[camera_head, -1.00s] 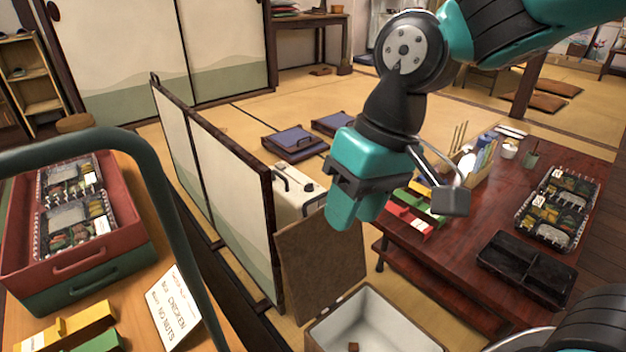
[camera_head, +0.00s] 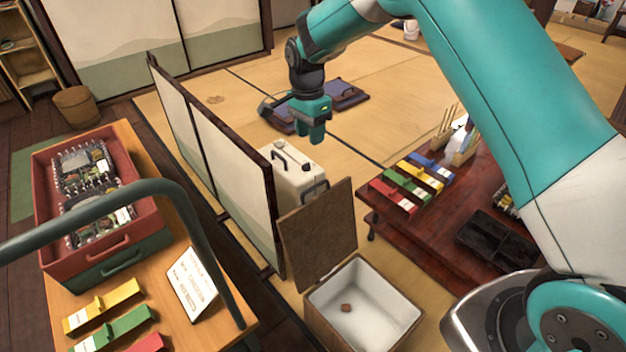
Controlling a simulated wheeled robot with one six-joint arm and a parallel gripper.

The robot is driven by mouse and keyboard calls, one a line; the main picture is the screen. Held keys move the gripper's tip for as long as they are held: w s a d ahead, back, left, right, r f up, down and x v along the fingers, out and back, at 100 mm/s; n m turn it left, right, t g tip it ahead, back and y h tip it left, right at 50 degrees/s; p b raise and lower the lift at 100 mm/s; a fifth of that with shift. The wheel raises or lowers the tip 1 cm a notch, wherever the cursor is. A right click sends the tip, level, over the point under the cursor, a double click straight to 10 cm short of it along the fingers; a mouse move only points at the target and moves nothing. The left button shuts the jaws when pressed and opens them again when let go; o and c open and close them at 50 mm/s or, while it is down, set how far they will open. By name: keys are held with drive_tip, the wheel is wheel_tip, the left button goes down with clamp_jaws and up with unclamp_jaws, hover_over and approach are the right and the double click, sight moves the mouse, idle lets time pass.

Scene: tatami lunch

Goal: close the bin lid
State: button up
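The bin (camera_head: 322,318) is a box with brown outer walls and a white inside, at the bottom centre of the head view. Its brown lid (camera_head: 318,238) stands open, tilted up at the bin's far left side. A small brown piece lies inside on the bin's floor. My gripper (camera_head: 312,138) is up and behind the lid in the picture, pointing down, apart from the lid and the bin. I see nothing held in it, but its fingers overlap from this angle, so I cannot tell whether it is open.
A cream case (camera_head: 297,172) stands close behind the lid. A folding screen (camera_head: 228,165) is to the left. The dark red table (camera_head: 412,228) with coloured boxes is to the right. A counter with a red crate (camera_head: 103,243) and a sign (camera_head: 192,283) is at left.

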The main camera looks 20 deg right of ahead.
sight(313, 187)
drive_tip(key=f+b, duration=0.1)
drive_tip(key=f, duration=0.9)
drive_tip(key=s+f+b, duration=0.1)
drive_tip(key=f, duration=0.4)
drive_tip(key=shift+d+f+b, duration=0.2)
drive_tip(key=shift+f+b, duration=0.1)
drive_tip(key=shift+b, duration=0.05)
drive_tip(key=shift+c, duration=0.3)
clamp_jaws()
